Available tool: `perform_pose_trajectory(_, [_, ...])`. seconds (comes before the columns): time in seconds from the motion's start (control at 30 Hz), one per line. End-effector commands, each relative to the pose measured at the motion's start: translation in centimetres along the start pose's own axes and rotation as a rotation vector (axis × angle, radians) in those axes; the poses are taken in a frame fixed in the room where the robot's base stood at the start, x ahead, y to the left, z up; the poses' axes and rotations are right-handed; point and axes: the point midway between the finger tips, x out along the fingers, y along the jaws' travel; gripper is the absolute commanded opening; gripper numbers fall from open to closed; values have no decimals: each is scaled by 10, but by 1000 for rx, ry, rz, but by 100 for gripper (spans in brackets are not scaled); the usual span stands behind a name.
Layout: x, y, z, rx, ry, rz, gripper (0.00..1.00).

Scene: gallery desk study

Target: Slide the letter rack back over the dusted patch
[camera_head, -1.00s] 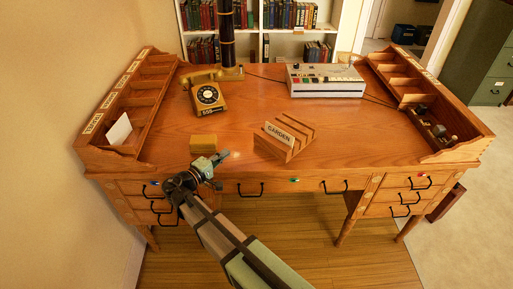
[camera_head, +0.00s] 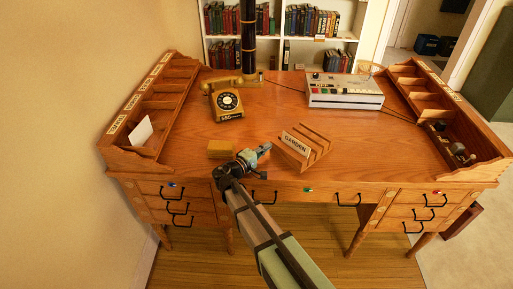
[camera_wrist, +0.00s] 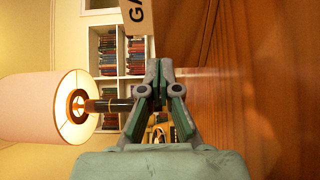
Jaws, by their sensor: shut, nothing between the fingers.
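The wooden slatted letter rack (camera_head: 319,153) stands on the front middle of the desk, set at an angle, with a white label reading "GARDEN" on its left side. My gripper (camera_head: 267,147) is shut and empty, low over the desk just left of the rack, with a small gap seeming to remain. In the wrist view, the closed fingertips (camera_wrist: 160,66) point ahead, and part of the rack's label (camera_wrist: 137,16) shows at the top edge. I cannot make out the dusted patch.
A yellow block (camera_head: 221,149) sits just left of my gripper. A yellow telephone (camera_head: 228,104) stands behind it, and a pale machine with keys (camera_head: 345,93) is at the back right. Compartment units line both desk sides. The desk behind the rack is clear.

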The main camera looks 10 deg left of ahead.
Motion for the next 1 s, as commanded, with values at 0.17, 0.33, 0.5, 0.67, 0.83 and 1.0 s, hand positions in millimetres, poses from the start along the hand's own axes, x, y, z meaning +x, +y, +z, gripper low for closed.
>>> perform_pose_trajectory(0.17, [5,0,6,0,-1,0,0])
perform_pose_trajectory(0.33, [6,-1,6,1,0,0,0])
perform_pose_trajectory(0.5, [6,-1,6,1,0,0,0])
perform_pose_trajectory(0.67, [11,-3,12,2,-1,0,0])
perform_pose_trajectory(0.83, [20,-3,21,2,-2,0,0])
perform_pose_trajectory(1.0, [21,0,21,1,-1,-1,0])
